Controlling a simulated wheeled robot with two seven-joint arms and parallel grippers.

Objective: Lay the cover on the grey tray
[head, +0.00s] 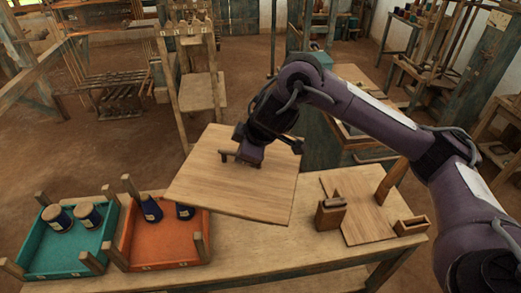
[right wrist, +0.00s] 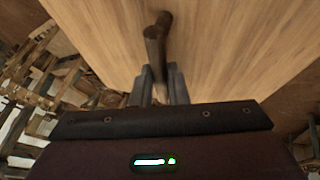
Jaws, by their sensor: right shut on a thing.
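The cover (head: 225,191) is a flat, pale wooden board with a dark brown handle, which shows in the right wrist view (right wrist: 154,45). My right gripper (head: 243,158) is shut on this handle and holds the cover, slightly tilted, over the middle of the workbench. The gripper fingers show at the handle in the right wrist view (right wrist: 162,85). The cover overlaps the right part of an orange tray in the head view. I see no grey tray; the cover hides part of the bench. My left gripper is not in view.
A teal tray (head: 75,266) and the orange tray (head: 165,266), each with jars and corner posts, stand at the bench's left. A wooden board (head: 365,226) with a small box (head: 330,214) and an upright peg lies at the right. The bench's front strip (head: 270,255) is clear.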

